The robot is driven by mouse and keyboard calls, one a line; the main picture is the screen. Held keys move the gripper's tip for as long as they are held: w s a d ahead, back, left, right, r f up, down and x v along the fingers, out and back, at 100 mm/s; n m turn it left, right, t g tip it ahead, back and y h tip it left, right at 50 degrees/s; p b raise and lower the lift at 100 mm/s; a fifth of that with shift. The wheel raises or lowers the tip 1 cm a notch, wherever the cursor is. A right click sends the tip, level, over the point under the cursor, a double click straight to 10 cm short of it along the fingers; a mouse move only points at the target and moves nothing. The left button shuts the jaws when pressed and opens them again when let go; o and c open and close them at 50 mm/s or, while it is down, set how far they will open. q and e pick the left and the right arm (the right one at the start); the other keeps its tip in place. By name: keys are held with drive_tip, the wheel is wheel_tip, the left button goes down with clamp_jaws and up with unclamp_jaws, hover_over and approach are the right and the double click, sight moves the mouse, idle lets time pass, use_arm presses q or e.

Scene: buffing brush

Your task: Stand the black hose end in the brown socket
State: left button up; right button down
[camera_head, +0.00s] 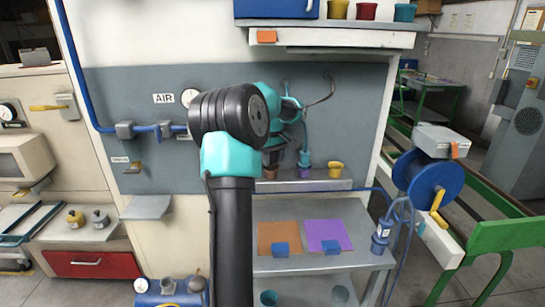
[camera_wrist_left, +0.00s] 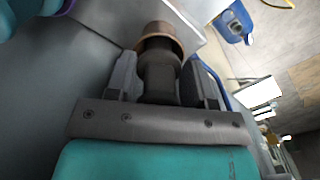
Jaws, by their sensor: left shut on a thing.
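The black hose end (camera_wrist_left: 160,80) is upright between the fingers of my left gripper (camera_wrist_left: 162,85), which is shut on it. The brown socket (camera_wrist_left: 178,46) is directly beyond its tip in the left wrist view, and the tip overlaps the socket's mouth. I cannot tell how deep the tip sits. In the head view the brown socket (camera_head: 270,174) stands on the small grey shelf, below my left gripper (camera_head: 273,153). My arm hides much of the gripper and hose end there.
A purple socket (camera_head: 304,173) with a blue hose end (camera_head: 305,157) in or over it stands to the right, close by. A yellow cup (camera_head: 335,169) is farther right on the grey shelf (camera_head: 325,185). A blue reel (camera_head: 435,178) is at the right.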

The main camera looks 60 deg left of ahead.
use_arm(q)
drive_tip(key=o, duration=1)
drive_tip(key=shift+o, duration=0.2)
wheel_tip(320, 180, up, 12)
drive_tip(key=shift+f, duration=0.1)
idle(0.5)
